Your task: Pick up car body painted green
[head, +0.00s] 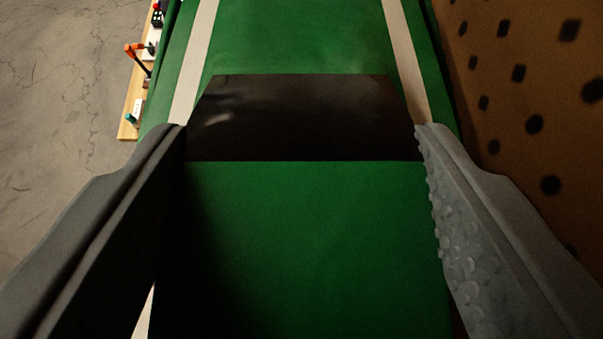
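The green car body (315,245) fills the lower middle of the head view, a boxy shape with a flat green face and a glossy black panel (300,118) at its far end. My gripper (302,135) has one grey finger along each side of it. Both fingertips press close against its sides near the black panel, and the gripper looks shut on it. The left part of the green face lies in dark shadow. The underside is hidden, so I cannot tell whether it rests on the surface or hangs above it.
A green surface (300,45) with two white stripes runs beyond the car body. A brown panel with dark holes (520,100) stands close on the right. At upper left, a wooden board (130,115) holds small tools and parts above a cracked grey floor (60,120).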

